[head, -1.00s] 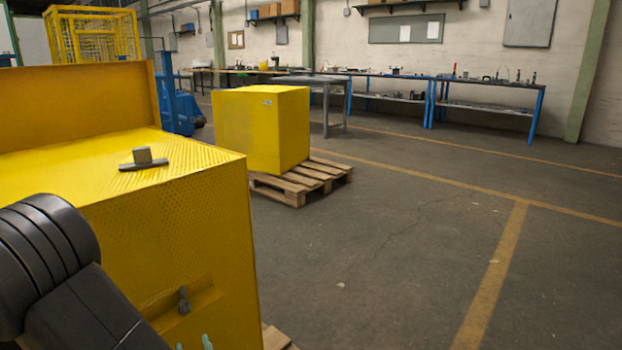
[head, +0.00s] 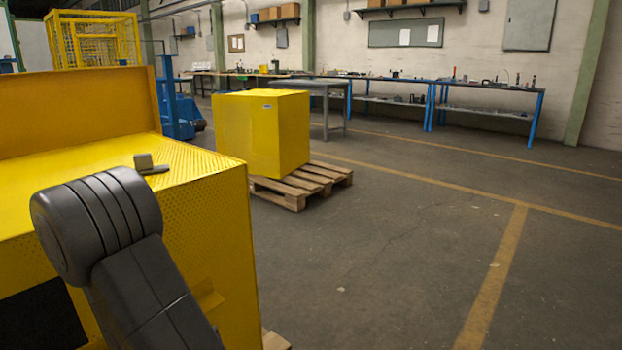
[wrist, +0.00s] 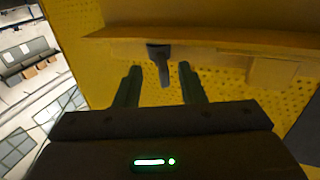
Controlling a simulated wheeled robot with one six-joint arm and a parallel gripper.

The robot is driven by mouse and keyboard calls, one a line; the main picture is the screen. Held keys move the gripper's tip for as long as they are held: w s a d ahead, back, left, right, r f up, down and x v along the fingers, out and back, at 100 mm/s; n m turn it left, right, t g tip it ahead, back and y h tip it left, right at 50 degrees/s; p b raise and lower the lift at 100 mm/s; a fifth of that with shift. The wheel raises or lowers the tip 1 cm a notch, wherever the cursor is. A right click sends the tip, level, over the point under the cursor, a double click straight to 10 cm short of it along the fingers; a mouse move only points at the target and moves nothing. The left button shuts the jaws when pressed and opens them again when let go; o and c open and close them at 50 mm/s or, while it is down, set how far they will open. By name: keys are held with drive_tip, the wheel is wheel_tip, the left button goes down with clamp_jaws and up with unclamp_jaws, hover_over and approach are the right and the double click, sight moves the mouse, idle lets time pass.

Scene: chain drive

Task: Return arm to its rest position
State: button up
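My arm (head: 130,250) rises dark grey in the lower left of the head view, in front of the yellow machine housing (head: 215,240). My gripper (wrist: 160,69) shows in the wrist view with its two dark green fingers apart and nothing held between them. A small dark grey latch (wrist: 160,62) on the yellow perforated surface appears just beyond the fingertips, in line with the gap. I cannot tell its exact distance from them. In the head view the gripper and that latch are hidden behind my arm.
A small grey block (head: 144,161) with a flat bar sits on the housing top, close behind my arm in the picture. A yellow box (head: 262,132) stands on a wooden pallet (head: 300,185). Blue-legged benches (head: 490,85) line the wall. The floor (head: 420,240) at right is clear.

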drive_tip(key=x, duration=0.3)
drive_tip(key=shift+d, duration=0.1)
drive_tip(key=shift+w+d+r+n+g+y+p, duration=0.1)
drive_tip(key=shift+d+n+g+y+p, duration=0.05)
drive_tip(key=shift+n+g+y+p, duration=0.85)
drive_tip(key=shift+w+d+n+g+y+p, duration=0.15)
drive_tip(key=shift+n+g+y+p, duration=0.5)
drive_tip(key=shift+y, duration=0.65)
drive_tip(key=shift+s+n+g, duration=0.1)
drive_tip(key=shift+n+g, duration=0.15)
drive_tip(key=shift+n, duration=0.1)
